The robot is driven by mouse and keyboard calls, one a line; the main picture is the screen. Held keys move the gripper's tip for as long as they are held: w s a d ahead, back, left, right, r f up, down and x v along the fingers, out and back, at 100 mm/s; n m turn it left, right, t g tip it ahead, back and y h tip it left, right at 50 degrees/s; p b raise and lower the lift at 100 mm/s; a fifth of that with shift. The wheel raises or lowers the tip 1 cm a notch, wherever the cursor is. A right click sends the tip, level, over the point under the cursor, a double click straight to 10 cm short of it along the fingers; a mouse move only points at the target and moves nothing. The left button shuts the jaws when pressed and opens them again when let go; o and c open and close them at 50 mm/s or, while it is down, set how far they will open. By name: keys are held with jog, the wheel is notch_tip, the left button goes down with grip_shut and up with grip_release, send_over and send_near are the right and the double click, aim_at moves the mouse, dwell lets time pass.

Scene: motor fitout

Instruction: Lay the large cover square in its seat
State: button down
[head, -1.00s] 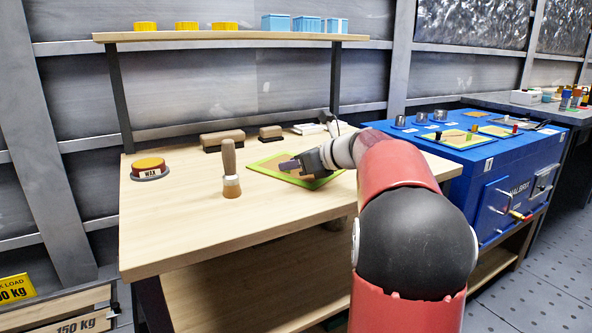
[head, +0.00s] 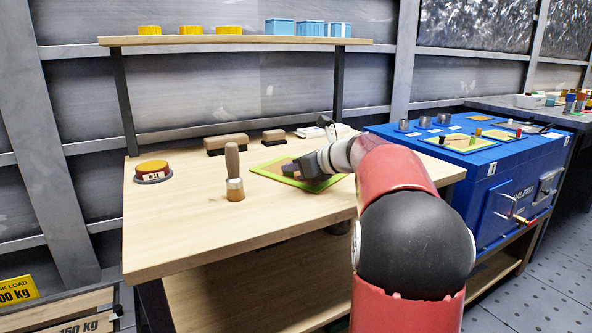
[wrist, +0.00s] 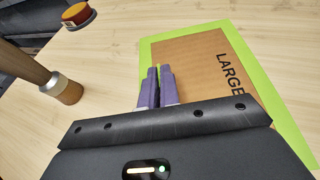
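The large cover (wrist: 200,62) looks like a flat brown panel printed "LARGE" in the wrist view. It lies on a bright green mat or border (wrist: 285,122) on the bench; the green edge (head: 265,173) also shows in the head view. My gripper (wrist: 157,74) is over the left edge of the brown panel, its purple fingers close together with nothing seen between them. In the head view my gripper (head: 291,170) is low over the green piece and hides part of it. I cannot tell whether the fingers touch the panel. The cover's near part is hidden by my gripper body.
A WAX tin (head: 153,170) sits farther left. Brown blocks (head: 226,143) are behind. A blue machine (head: 480,185) with green-edged panels (head: 460,141) stands right. The bench's front left (head: 190,230) is clear.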

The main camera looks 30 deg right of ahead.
notch_tip(320, 180, up, 20)
jog(key=p, duration=0.5)
